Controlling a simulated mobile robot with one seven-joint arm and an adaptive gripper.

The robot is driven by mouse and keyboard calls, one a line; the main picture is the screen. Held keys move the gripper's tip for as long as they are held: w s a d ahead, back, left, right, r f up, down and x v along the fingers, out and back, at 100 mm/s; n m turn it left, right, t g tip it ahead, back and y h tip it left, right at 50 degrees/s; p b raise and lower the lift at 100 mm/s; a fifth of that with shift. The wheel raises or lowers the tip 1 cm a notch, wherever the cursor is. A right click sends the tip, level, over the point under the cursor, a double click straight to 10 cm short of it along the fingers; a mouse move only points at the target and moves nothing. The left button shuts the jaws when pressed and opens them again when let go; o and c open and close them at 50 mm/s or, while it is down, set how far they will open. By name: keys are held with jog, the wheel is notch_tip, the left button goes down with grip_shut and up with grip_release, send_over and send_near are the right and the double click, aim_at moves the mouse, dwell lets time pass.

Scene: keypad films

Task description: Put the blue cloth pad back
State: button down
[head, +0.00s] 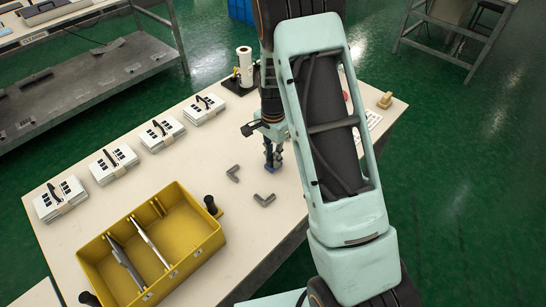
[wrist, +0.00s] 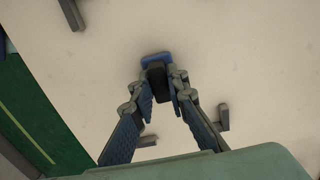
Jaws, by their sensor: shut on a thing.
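My gripper (head: 272,150) is over the table, left of my arm's large link in the head view. In the wrist view my gripper (wrist: 163,88) is shut on the dark grip of the blue cloth pad (wrist: 156,57). The blue pad shows just beyond the fingertips, below the dark block. In the head view the pad is small and partly hidden by the fingers. I cannot tell whether it touches the table or hangs just above it.
Grey L-shaped pieces (head: 264,200) lie near my gripper. A yellow bin (head: 203,252) with upright panels stands at the front left, a black post (head: 210,203) beside it. Several strapped white stacks (head: 162,131) line the far edge. A paper roll (head: 244,66) stands behind.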

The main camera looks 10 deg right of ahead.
jog(key=shift+f, duration=0.1)
jog(key=c, duration=1.9)
grip_release()
notch_tip(320, 180, up, 12)
jog(key=shift+r+p, duration=0.2)
jog(key=shift+p, duration=0.15)
